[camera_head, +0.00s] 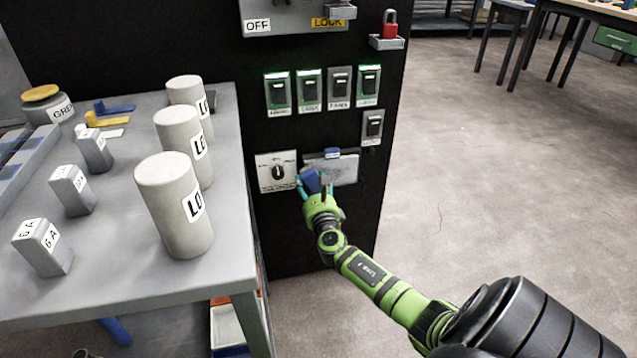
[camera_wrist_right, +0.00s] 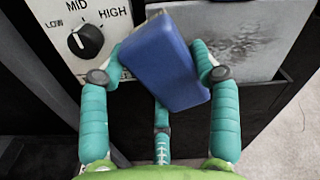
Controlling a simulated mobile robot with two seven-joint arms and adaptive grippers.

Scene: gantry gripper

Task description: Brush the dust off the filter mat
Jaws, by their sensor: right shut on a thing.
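The filter mat (camera_head: 343,170) is a light grey panel set low in the front of the black cabinet. Dark, speckled dust shows on it in the right wrist view (camera_wrist_right: 262,42). My right gripper (camera_head: 316,187) is shut on a blue brush (camera_head: 310,179), in front of the mat's left edge. In the right wrist view the brush (camera_wrist_right: 165,62) sits tilted between the teal fingers and covers the mat's left part. Its far end is hidden, so I cannot tell if it touches the mat. My left gripper is not in view.
A dial plate (camera_head: 275,172) marked LOW, MID and HIGH is just left of the mat. Several switches (camera_head: 310,90) are above. A grey table (camera_head: 120,240) with white cylinders (camera_head: 175,205) and grey blocks (camera_head: 72,190) stands at left. The floor (camera_head: 480,180) at right is clear.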

